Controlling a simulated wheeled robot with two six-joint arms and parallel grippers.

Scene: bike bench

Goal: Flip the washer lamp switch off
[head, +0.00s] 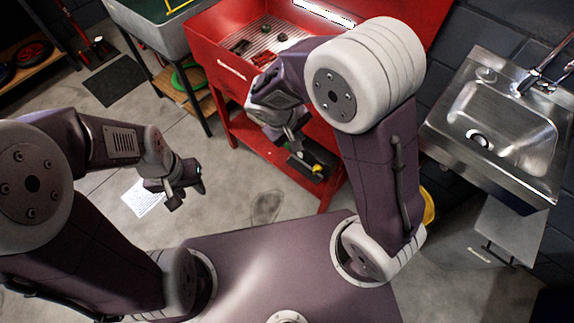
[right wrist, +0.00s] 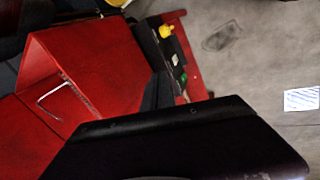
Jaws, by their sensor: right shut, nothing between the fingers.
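The red parts washer (head: 225,72) stands at the top middle of the head view, its basin open with small dark parts on a ribbed tray. A lit white lamp (head: 323,12) glows along its back. I cannot make out the lamp's switch in either view. My right gripper (head: 292,138) is shut and empty, pointing down in front of the washer above its lower shelf. In the right wrist view a dark finger (right wrist: 180,140) covers the bottom, beside the red washer body (right wrist: 95,60). My left gripper (head: 178,190) hangs over the floor at left; its jaw opening is unclear.
A steel sink (head: 500,120) stands at right above a grey cabinet (head: 480,235). The washer's lower shelf (head: 262,150) holds small items, one yellow. A grey basin (head: 158,38) stands left of the washer. A paper sheet (head: 142,198) lies on the otherwise open floor.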

